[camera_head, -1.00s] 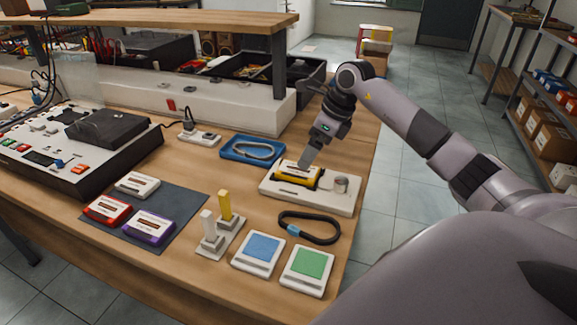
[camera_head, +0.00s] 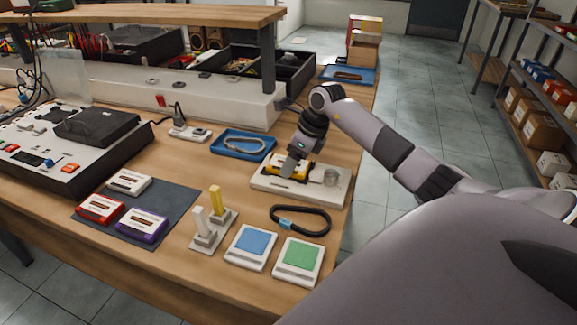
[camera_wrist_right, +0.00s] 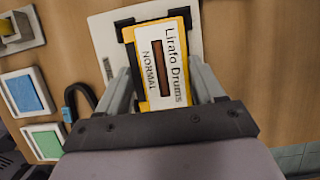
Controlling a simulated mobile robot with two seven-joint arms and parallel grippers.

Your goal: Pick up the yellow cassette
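The yellow cassette (camera_head: 301,171) sits in a black holder on a white base plate (camera_head: 334,198) near the table's right edge. In the right wrist view, the cassette (camera_wrist_right: 164,62) shows a white label reading "Lirafo Drums NORMAL". My right gripper (camera_head: 288,172) is lowered over the cassette in the head view. In the wrist view, its two fingers (camera_wrist_right: 163,82) stand open on either side of the cassette, with narrow gaps visible. Part of the cassette's near end is hidden by the gripper body. My left gripper is not in view.
A silver knob (camera_head: 331,177) stands on the plate beside the cassette. A black cable loop (camera_head: 300,222), a blue card (camera_head: 251,247) and a green card (camera_head: 298,261) lie in front. A blue tray (camera_head: 243,146) is behind left. Other cassettes lie on a dark mat (camera_head: 180,205).

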